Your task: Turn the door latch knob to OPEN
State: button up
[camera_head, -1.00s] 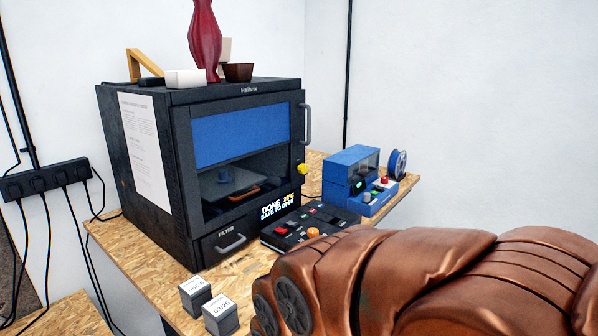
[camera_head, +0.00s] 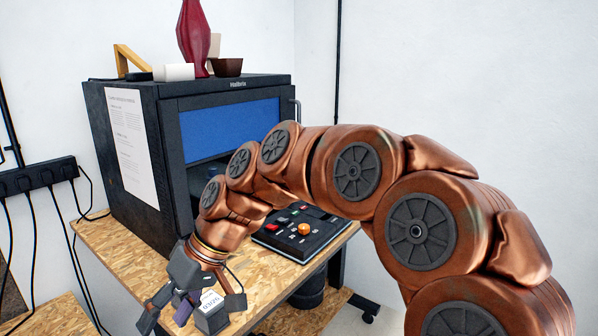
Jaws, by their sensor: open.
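The black printer enclosure (camera_head: 130,165) stands on the chipboard table. Its front door has a blue upper panel (camera_head: 230,128), and a slim handle (camera_head: 297,115) shows at the door's right edge. The yellow latch knob, seen below the handle a second ago, is hidden behind my copper arm now. My gripper (camera_head: 188,312) is open and points down at the table's front left, low and to the left of the door. A small grey block with a white label (camera_head: 212,312) shows beside its fingers; I cannot tell whether they touch.
A power strip (camera_head: 38,176) with cables hangs at left.

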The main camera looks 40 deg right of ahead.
jog(key=w+d+r+t+y+b, duration=0.1)
jog(key=w+d+r+t+y, duration=0.15)
jog(key=w, duration=0.45)
jog(key=w+d+r+t+y, duration=0.1)
jog(key=w+d+r, duration=0.25)
jog(key=w, duration=0.35)
jog(key=w+d+r+t+b, duration=0.25)
jog(key=w+d+t, duration=0.25)
jog(key=w+d, duration=0.6)
jog(key=d+f+m+t+h+b, duration=0.1)
jog(key=d+f+t+h, duration=0.2)
jog(key=d, duration=1.5)
jog(key=d+f+m+t+h, duration=0.1)
jog(key=d+m+t+h, duration=0.3)
jog(key=d, duration=1.3)
jog(key=w+a+n+y+p, duration=0.1)
jog(key=w+n+p, duration=0.1)
jog(key=w, duration=0.6)
jog(key=shift+a+p, duration=0.4)
jog(key=shift+t+y, duration=0.25)
